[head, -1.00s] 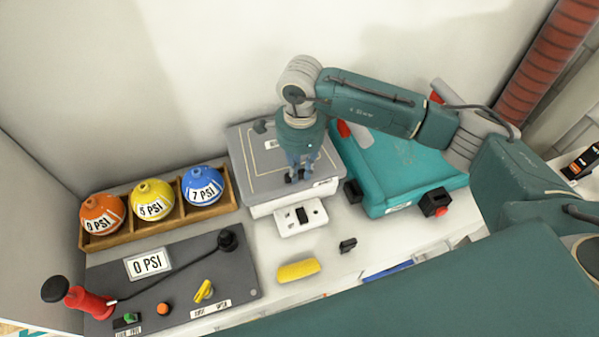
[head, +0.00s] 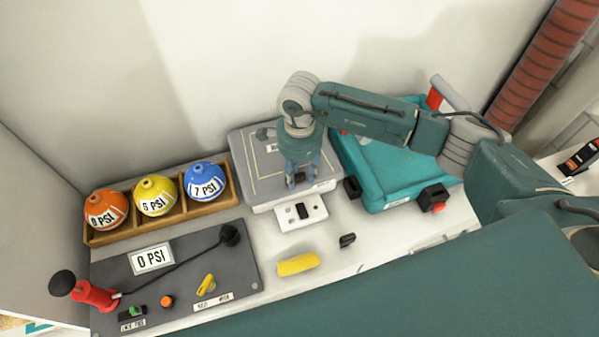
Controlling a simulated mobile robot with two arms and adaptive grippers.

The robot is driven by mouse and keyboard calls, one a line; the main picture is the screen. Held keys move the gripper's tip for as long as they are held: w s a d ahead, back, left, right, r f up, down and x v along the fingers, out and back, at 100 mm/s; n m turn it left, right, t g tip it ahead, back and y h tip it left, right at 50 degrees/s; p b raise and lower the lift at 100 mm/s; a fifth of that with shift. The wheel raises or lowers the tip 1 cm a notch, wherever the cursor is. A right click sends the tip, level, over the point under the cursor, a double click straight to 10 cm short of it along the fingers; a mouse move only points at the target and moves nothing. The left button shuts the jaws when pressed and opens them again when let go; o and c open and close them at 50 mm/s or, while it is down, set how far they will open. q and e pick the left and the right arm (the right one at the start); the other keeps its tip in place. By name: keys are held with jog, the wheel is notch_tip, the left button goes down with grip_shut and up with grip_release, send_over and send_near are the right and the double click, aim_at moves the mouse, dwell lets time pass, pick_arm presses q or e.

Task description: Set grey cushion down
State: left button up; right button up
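The grey cushion (head: 262,163) is a flat grey pad with a thin pale outline and a small label. It lies level at the back of the worktop, on a pale base or block. My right gripper (head: 302,182) points down over the cushion's front right part, close to its front edge. Its two fingers show a little apart. Whether they pinch part of the cushion is hidden at this angle. My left gripper is not in view.
A teal case (head: 395,170) stands close on the right. A white switch block (head: 302,212) is in front. A wooden tray (head: 160,226) holds three balls. A grey control panel (head: 185,275), a yellow cylinder (head: 298,264) and a small black piece (head: 347,240) lie nearer.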

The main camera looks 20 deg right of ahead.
jog(key=shift+r, duration=0.1)
jog(key=shift+r, duration=0.2)
notch_tip(320, 180, up, 12)
jog(key=b, duration=0.4)
jog(key=shift+s+f, duration=0.1)
jog(key=shift+f, duration=0.1)
